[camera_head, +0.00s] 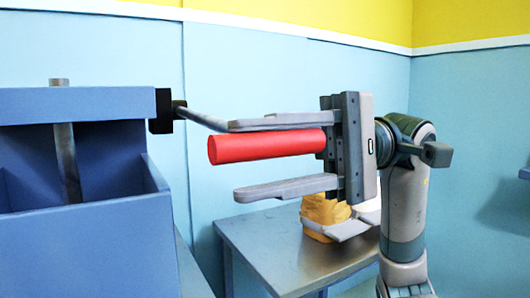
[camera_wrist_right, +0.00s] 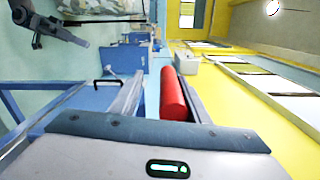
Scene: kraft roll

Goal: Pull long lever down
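The long lever is a grey rod (camera_head: 205,118) from a black mount (camera_head: 160,111) on the blue machine's upper right side, with a thick red handle (camera_head: 262,146). The handle lies nearly level in the head view. My right gripper (camera_head: 238,160) is open around it, one finger above and one below. The upper finger is close to the handle; contact is unclear. A clear gap shows under it. In the right wrist view the red handle (camera_wrist_right: 172,95) lies between the fingers, nearer the right one. My left gripper is not in the head view.
The blue machine (camera_head: 80,250) with an open bin and a metal post (camera_head: 66,150) stands at left. A grey table (camera_head: 275,250) below my right gripper holds an orange-yellow object (camera_head: 325,212). A dark jointed thing (camera_wrist_right: 50,30) in the wrist view is unclear.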

